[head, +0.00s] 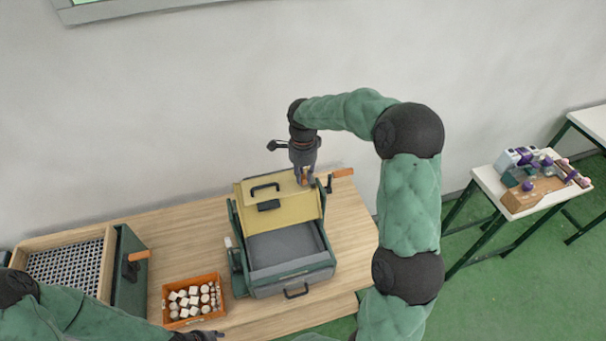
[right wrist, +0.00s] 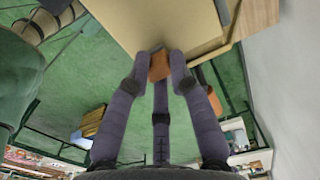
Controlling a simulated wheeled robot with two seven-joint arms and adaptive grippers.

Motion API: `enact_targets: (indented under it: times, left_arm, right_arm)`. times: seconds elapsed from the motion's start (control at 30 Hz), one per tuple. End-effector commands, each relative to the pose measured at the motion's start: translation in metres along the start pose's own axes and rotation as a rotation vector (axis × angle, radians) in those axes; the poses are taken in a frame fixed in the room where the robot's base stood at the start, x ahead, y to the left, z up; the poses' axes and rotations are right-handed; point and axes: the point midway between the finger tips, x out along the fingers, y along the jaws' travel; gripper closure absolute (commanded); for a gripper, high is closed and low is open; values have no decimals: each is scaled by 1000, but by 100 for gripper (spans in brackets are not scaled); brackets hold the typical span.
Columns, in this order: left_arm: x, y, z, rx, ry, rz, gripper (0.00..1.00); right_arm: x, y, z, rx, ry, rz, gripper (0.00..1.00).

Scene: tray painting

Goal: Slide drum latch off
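A green machine (head: 231,215) stands on the wooden table, with a cream lid (head: 292,205) raised at its back and a grey tray-like inside. A small orange piece, which looks like the drum latch (head: 305,173), is at the lid's upper right edge. My right gripper (head: 305,180) reaches down onto it from above. In the right wrist view the fingers close around the orange latch (right wrist: 160,66), beside the cream panel. My left gripper (head: 205,335) is at the bottom edge, partly cut off; its fingers are too small to judge.
A crank with an orange handle (head: 343,173) sticks out just right of the latch. An orange bin (head: 165,301) of pale blocks stands left of the machine. A wooden tray with a grid (head: 67,272) is farther left. A side table (head: 483,178) stands at the right.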

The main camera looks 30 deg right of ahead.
Motion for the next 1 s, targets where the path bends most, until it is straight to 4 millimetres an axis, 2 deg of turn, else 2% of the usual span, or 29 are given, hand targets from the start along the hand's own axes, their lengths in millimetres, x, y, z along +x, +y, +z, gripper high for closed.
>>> enact_targets:
  times: [0.17,0.4,0.63,0.67,0.7,0.77,1.0]
  left_arm:
    - [1,0,0,0,0,0,60]
    - [10,-4,0,0,0,0,60]
    - [9,-3,0,0,0,0,60]
    - [9,-3,0,0,0,0,60]
    - [9,-3,0,0,0,0,60]
    - [9,-3,0,0,0,0,60]
    - [9,-3,0,0,0,0,60]
  right_arm:
    - [2,2,4,-2,0,7,100]
    - [4,2,31,-3,0,8,100]
    - [3,3,32,-2,-1,11,100]
    - [3,3,32,-2,-1,12,76]
    - [3,4,32,-2,-1,12,64]
    - [3,3,32,-3,-1,11,49]
    - [2,2,31,-1,0,6,49]
